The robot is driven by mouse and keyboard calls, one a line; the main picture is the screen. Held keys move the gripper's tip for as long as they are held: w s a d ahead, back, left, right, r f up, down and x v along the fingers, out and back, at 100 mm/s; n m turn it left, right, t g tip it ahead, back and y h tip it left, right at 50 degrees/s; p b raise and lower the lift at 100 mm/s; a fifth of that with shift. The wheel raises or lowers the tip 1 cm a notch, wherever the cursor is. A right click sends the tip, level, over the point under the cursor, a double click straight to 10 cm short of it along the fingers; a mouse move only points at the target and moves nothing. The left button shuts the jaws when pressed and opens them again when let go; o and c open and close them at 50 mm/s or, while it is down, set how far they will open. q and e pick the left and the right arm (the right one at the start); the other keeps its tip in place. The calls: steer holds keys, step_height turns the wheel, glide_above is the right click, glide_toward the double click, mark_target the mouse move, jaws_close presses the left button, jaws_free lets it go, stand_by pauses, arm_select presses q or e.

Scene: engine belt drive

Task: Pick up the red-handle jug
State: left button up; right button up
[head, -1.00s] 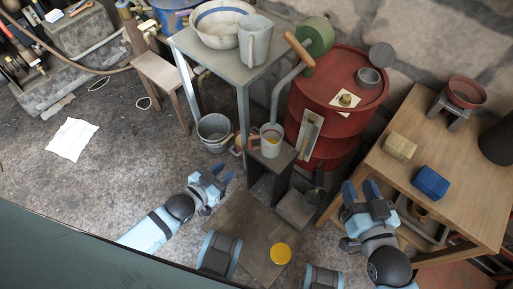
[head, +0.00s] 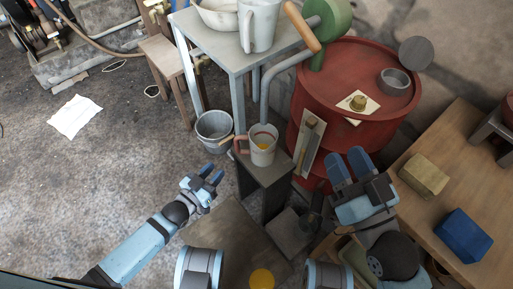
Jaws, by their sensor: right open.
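The red-handle jug (head: 263,147) is a small pale jug with a reddish handle on its left side and a yellowish inside. It stands upright on a narrow dark stand (head: 268,172) in the middle of the head view. My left gripper (head: 210,175) is open and empty, to the left of the jug and nearer to me, apart from it. My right gripper (head: 347,165) is open and empty, to the right of the jug, in front of the red drum, and apart from the jug.
A grey table (head: 238,57) with a large pale jug (head: 258,25) stands behind. A metal bucket (head: 213,131) is left of the stand. The red drum (head: 335,90) is behind right. A wooden table (head: 462,180) with yellow (head: 424,175) and blue (head: 463,236) blocks is at right.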

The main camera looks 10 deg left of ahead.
mark_target(236, 147)
arm_select(q)
steer(key=b+x, duration=0.2)
steer(key=x, duration=0.6)
steer(key=shift+w+d+f, duration=0.1)
steer(key=shift+w+d, duration=0.05)
steer(key=shift+w, duration=0.15)
steer(key=b+x, duration=0.2)
steer(key=x, duration=0.1)
steer(key=b+x, duration=0.1)
steer(key=shift+w+f, duration=0.3)
steer(key=shift+f, duration=0.1)
steer(key=shift+w+d+r, duration=0.1)
steer(key=shift+w+d, duration=0.1)
steer(key=shift+w, duration=0.1)
arm_select(e)
step_height(236, 147, down, 8)
steer(key=g, duration=0.3)
steer(key=shift+w+a+r+n, duration=0.25)
steer(key=shift+a+n, duration=0.05)
steer(key=shift+a, duration=0.1)
arm_select(q)
jaws_close()
